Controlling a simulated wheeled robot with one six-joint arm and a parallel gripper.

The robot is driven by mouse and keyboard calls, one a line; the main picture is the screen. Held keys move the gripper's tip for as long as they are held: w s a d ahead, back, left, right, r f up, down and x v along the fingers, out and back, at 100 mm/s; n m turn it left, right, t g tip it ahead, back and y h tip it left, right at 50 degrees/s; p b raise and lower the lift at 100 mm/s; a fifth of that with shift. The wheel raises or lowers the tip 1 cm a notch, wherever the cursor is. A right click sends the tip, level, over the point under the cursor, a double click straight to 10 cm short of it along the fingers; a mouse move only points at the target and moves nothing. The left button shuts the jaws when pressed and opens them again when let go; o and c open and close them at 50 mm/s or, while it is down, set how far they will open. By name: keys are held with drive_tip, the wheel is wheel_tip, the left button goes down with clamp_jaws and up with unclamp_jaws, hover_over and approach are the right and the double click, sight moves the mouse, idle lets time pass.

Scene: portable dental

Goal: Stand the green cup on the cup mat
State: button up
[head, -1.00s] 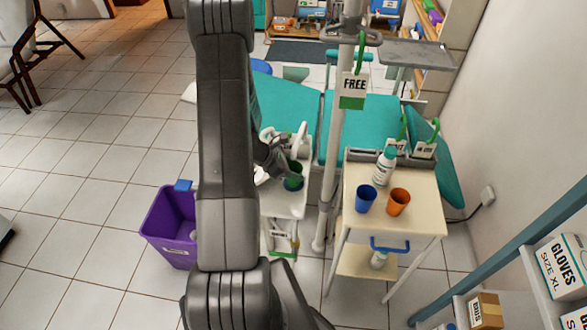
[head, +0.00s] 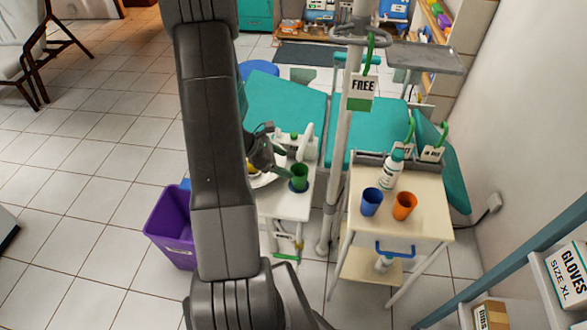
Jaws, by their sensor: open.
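The green cup (head: 299,174) stands upright on the small white side table left of the pole. A dark blue patch, which looks like the cup mat (head: 297,188), shows around the foot of the cup. The cup hides most of it. My gripper (head: 284,171) is open just left of the cup, with its fingers pointing toward it. I cannot tell whether a finger still touches the cup.
A white basin (head: 266,179) and white fittings (head: 302,146) sit close by. The pole (head: 340,150) stands to the right. Beyond it, a cart (head: 425,222) holds a blue cup (head: 371,201), an orange cup (head: 404,206) and a white bottle (head: 392,171). A purple bin (head: 170,228) stands left.

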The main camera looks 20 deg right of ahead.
drive_tip(key=shift+v, duration=2.2)
